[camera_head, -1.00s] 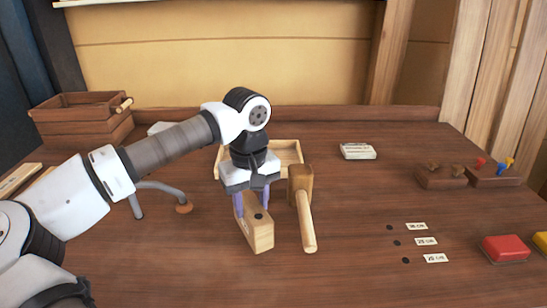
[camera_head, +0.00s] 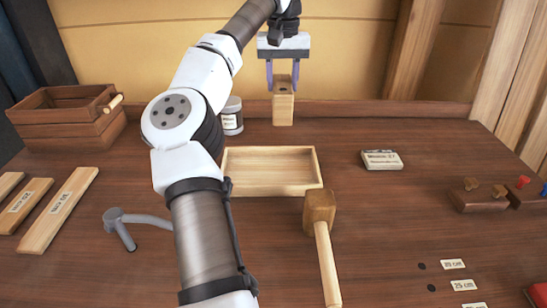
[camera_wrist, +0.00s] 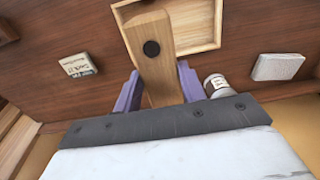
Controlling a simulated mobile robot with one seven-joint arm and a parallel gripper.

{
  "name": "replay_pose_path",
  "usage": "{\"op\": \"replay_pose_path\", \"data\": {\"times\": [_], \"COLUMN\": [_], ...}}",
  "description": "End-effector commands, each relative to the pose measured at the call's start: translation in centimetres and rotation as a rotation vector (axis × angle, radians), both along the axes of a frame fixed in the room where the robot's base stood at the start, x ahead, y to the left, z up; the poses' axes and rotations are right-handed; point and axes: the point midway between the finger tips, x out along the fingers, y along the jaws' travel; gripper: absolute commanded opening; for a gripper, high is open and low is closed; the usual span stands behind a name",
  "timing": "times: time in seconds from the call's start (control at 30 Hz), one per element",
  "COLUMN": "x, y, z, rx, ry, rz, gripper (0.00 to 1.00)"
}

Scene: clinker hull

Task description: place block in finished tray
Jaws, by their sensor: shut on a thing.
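My gripper (camera_head: 283,76) is shut on a pale wooden block (camera_head: 283,108) with a dark round spot on one face. In the head view the block hangs upright between the purple fingers, in front of the back ledge; its exact height is unclear. In the wrist view my gripper (camera_wrist: 160,88) holds the block (camera_wrist: 154,75), which covers part of the tray's edge. The light wooden tray (camera_head: 270,188), which I take for the finished tray, is open and looks empty. It lies below the block in the head picture and shows in the wrist view (camera_wrist: 195,25).
A mallet (camera_head: 320,212) lies just right of the tray's front corner. A jar (camera_head: 232,118) stands behind the tray, a small labelled box (camera_head: 382,160) to its right. Labelled planks (camera_head: 58,208), a brown crate (camera_head: 65,115) and a grey tool (camera_head: 135,222) are left.

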Motion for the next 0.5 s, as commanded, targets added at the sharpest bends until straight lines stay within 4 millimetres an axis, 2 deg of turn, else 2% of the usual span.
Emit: {"op": "replay_pose_path", "data": {"times": [0.3, 0.5], "x": [-0.1, -0.1], "y": [0.1, 0.1], "z": [-8.2, -12.7], "rx": [-0.003, -0.002], "ry": [0.004, 0.003], "rz": [-0.001, 0.0], "gripper": [0.0, 0.0]}}
